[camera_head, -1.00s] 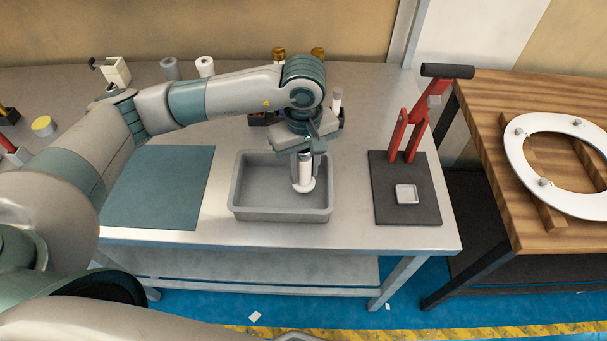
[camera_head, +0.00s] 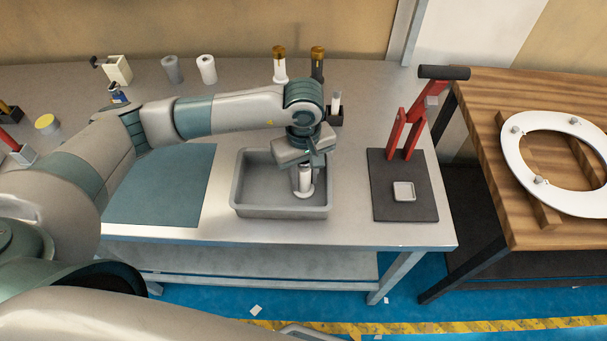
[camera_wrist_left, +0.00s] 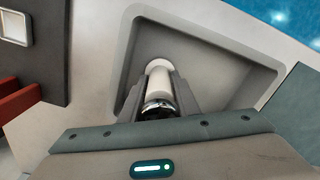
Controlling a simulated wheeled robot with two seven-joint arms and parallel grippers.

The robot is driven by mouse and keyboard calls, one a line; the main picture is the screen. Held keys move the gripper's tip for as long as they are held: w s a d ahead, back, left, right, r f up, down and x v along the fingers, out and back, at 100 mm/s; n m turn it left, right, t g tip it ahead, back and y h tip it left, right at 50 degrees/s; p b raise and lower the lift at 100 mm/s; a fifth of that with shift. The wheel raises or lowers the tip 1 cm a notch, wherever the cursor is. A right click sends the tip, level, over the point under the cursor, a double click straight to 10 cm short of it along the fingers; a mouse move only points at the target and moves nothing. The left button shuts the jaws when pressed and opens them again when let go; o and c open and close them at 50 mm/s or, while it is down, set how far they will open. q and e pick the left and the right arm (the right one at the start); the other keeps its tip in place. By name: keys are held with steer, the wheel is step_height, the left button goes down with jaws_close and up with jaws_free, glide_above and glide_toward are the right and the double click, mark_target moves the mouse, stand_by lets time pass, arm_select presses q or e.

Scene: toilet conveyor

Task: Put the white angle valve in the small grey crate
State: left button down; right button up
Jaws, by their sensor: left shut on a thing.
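The white angle valve (camera_head: 304,188) is a white piece with a round flange at its lower end. In the left wrist view its white body (camera_wrist_left: 159,80) and a chrome part (camera_wrist_left: 158,105) show between the fingers. My left gripper (camera_head: 303,168) is shut on the valve and points down into the small grey crate (camera_head: 238,184). The valve is upright inside the crate's walls, near its right side. I cannot tell whether its flange touches the crate floor. The crate's rim also shows in the left wrist view (camera_wrist_left: 215,38). My right gripper is not in view.
A teal mat (camera_head: 165,185) lies left of the crate. A dark plate (camera_head: 405,207) with a red-handled press (camera_head: 405,135) and a small light tray (camera_head: 404,191) stand right. Brown-topped bottles (camera_head: 279,65) stand behind. A toilet seat (camera_head: 530,172) lies on the wooden table.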

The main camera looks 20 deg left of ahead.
arm_select(q)
steer(key=shift+f, duration=0.15)
steer(key=c, duration=1.4)
jaws_free()
steer(key=shift+o, duration=0.2)
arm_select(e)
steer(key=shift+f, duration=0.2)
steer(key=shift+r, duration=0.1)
arm_select(q)
steer(key=shift+r, duration=0.4)
step_height(320, 180, up, 10)
steer(key=b, duration=0.4)
steer(key=shift+r+b, duration=0.2)
steer(key=shift+b, duration=0.1)
steer(key=shift+r, duration=0.55)
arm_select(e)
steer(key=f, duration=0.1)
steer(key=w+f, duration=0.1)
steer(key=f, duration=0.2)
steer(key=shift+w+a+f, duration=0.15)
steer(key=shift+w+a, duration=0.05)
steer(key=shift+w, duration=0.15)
